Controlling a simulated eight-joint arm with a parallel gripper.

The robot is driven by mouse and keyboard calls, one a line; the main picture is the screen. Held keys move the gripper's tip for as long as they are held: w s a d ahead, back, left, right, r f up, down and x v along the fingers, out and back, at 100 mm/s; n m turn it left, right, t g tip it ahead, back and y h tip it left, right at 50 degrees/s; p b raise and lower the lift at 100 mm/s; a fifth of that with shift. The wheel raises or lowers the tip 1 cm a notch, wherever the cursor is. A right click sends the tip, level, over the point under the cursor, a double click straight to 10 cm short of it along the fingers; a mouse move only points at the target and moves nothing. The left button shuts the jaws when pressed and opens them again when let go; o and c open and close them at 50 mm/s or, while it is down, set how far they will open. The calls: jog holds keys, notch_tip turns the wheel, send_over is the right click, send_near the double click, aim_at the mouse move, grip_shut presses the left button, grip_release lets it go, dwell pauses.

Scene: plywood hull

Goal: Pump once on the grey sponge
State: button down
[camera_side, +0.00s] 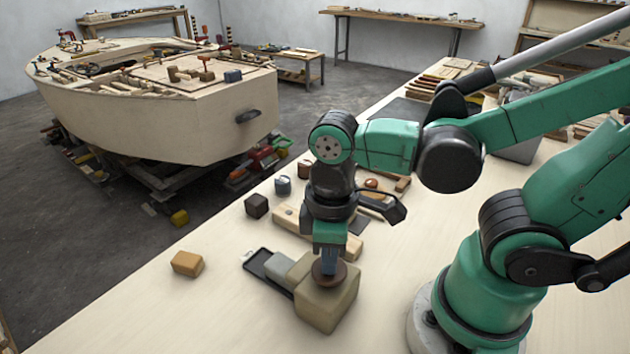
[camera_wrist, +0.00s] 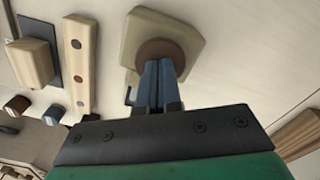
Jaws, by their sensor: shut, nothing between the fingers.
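A squat olive-tan dispenser (camera_side: 338,304) stands on the table with a round brown pump head (camera_side: 324,279) on top. It also shows in the wrist view (camera_wrist: 187,28), with its brown head (camera_wrist: 151,50). My gripper (camera_side: 329,265) is shut and empty, pointing down, its fingertips at the pump head and seemingly touching it; the wrist view shows the closed fingers (camera_wrist: 160,75) there too. The grey sponge (camera_side: 279,267) lies on a black tray (camera_side: 257,261) at the dispenser's left side, partly under or beside its spout. The sponge is hidden in the wrist view.
An orange-brown block (camera_side: 187,264) sits left near the table edge. A dark cube (camera_side: 257,206), a round-topped container (camera_side: 283,186) and a pale wooden strip (camera_side: 290,217) lie behind the tray. The front of the table is clear. A plywood hull (camera_side: 150,120) stands beyond.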

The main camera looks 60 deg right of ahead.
jog(key=shift+f, duration=0.25)
jog(key=shift+r, duration=3.55)
jog(key=w+d+f+m+t, duration=0.1)
jog(key=w+d+m+t, duration=0.4)
jog(key=w+m+t, duration=0.1)
jog(key=shift+w+d+t, duration=0.25)
jog(key=shift+w+t, duration=0.35)
jog(key=shift+w, duration=0.35)
